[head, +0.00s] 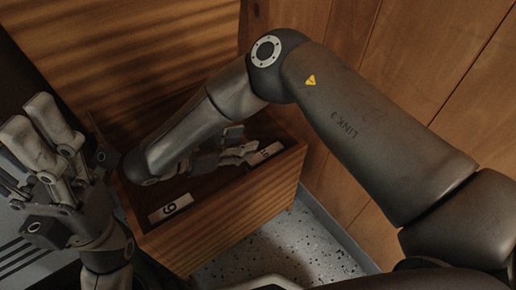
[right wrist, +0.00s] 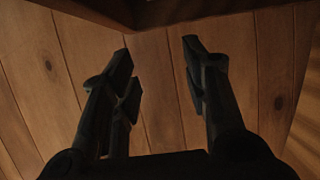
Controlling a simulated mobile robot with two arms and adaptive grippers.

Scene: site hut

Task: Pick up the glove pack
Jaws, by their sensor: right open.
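I cannot make out a glove pack in either view. My right gripper (head: 236,147) is partly hidden behind my forearm and is inside an open wooden drawer (head: 235,215). In the right wrist view the right gripper (right wrist: 158,55) is open, with nothing between its fingers and bare wooden planks behind them. Two small white numbered pieces, one near (head: 171,208) and one far (head: 262,154), show at the drawer's edges. My left gripper (head: 36,128) is at the left, outside the drawer; its finger gap is unclear.
The wooden cabinet front (head: 140,50) rises behind the drawer. A plank wall (head: 410,70) stands at the right. Speckled floor (head: 285,250) shows below the drawer. My right forearm covers much of the drawer's inside. A dark wooden edge (right wrist: 200,10) crosses the top of the right wrist view.

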